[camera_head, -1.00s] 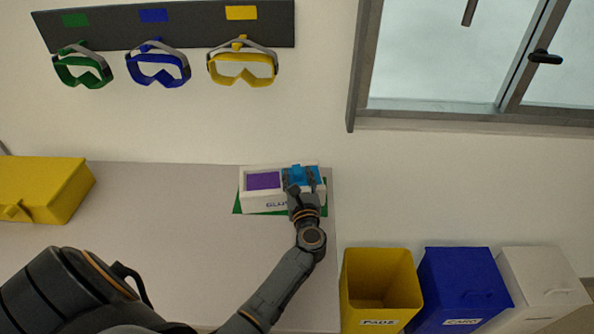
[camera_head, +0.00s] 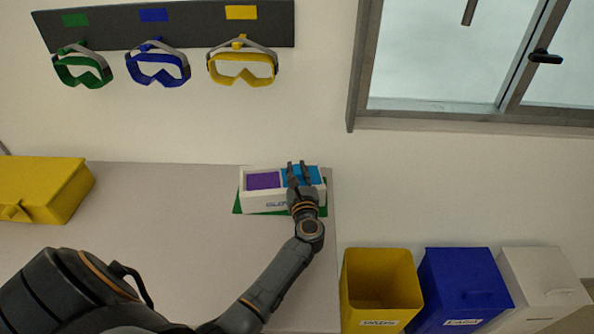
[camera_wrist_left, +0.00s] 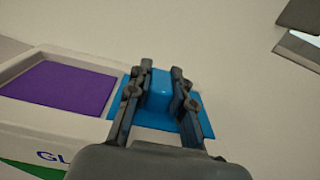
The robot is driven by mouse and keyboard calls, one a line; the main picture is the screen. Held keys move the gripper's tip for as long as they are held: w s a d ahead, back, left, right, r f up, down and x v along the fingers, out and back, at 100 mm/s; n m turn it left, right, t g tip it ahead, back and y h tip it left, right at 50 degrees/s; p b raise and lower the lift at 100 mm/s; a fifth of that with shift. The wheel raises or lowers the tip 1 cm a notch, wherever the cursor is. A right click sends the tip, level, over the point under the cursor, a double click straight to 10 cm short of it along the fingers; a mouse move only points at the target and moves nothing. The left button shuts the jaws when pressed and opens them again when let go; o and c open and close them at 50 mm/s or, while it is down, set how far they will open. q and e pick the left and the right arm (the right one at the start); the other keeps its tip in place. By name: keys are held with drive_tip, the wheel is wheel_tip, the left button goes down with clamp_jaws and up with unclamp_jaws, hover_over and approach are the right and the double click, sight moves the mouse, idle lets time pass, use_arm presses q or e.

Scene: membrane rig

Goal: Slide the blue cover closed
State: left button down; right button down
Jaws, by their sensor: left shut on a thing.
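A white box (camera_head: 254,199) with partly readable lettering on its front stands near the right end of the table. The blue cover (camera_head: 317,174) lies over the right half of its top, and a purple rectangle (camera_head: 263,181) fills the left half. My left gripper (camera_head: 298,167) is over the cover. In the left wrist view, its fingers (camera_wrist_left: 160,90) are shut on the raised blue handle (camera_wrist_left: 159,88) of the cover, one on each side. The purple rectangle (camera_wrist_left: 60,88) lies left of the cover there. My right gripper is not in view.
The box stands on a green mat (camera_head: 238,210) on the table (camera_head: 180,220). A yellow case (camera_head: 45,185) is at the table's left end. Yellow (camera_head: 380,285), blue (camera_head: 462,285) and white (camera_head: 545,285) bins stand right of the table. Goggles hang on the wall.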

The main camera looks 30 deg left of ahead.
sight(258, 183)
use_arm(q)
drive_tip(key=s+a, duration=0.3)
drive_tip(key=a, duration=0.1)
drive_tip(key=s+a, duration=0.4)
drive_tip(key=shift+s+a+p, duration=0.15)
drive_tip(key=shift+s+p, duration=0.05)
drive_tip(key=shift+p, duration=0.15)
drive_tip(key=c, duration=1.2)
unclamp_jaws()
drive_tip(key=shift+o, duration=0.2)
drive_tip(key=v, duration=1.2)
drive_tip(key=shift+f, duration=0.15)
